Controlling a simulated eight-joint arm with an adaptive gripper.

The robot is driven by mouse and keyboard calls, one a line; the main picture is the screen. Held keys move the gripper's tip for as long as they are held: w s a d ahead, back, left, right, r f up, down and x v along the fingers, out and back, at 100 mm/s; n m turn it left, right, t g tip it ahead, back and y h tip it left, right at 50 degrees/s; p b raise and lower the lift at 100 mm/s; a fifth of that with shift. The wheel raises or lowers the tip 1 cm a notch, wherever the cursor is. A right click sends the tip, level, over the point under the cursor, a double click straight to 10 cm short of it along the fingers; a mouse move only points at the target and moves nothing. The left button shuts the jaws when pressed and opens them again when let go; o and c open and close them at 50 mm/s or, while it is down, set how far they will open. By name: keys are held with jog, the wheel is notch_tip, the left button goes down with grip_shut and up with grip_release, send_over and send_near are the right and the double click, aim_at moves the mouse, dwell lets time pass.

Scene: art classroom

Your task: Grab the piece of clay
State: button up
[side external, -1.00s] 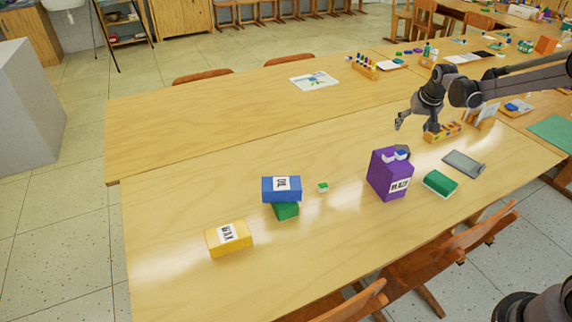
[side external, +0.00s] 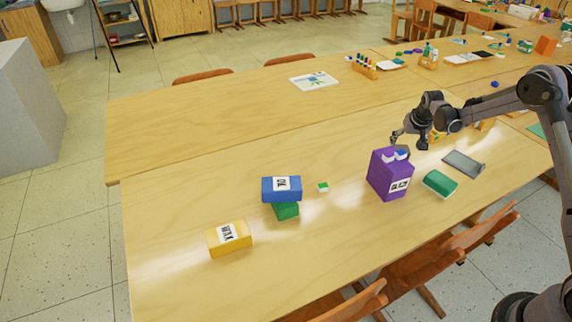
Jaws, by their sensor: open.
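A grey lump (side external: 404,148), which looks like the clay, shows just behind the top of the purple box (side external: 383,178). The box hides its lower part, so I cannot tell what it rests on. My gripper (side external: 397,139) is open and points down just above and behind the purple box, close to the grey lump. I cannot tell whether the fingers touch it.
A blue box (side external: 281,189) rests on a green block (side external: 286,211); a yellow box (side external: 229,239) stands left.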

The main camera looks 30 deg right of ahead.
jog(key=shift+x, duration=1.45)
jog(key=c, duration=1.4)
jog(key=shift+o, duration=0.2)
jog(key=shift+r, duration=0.1)
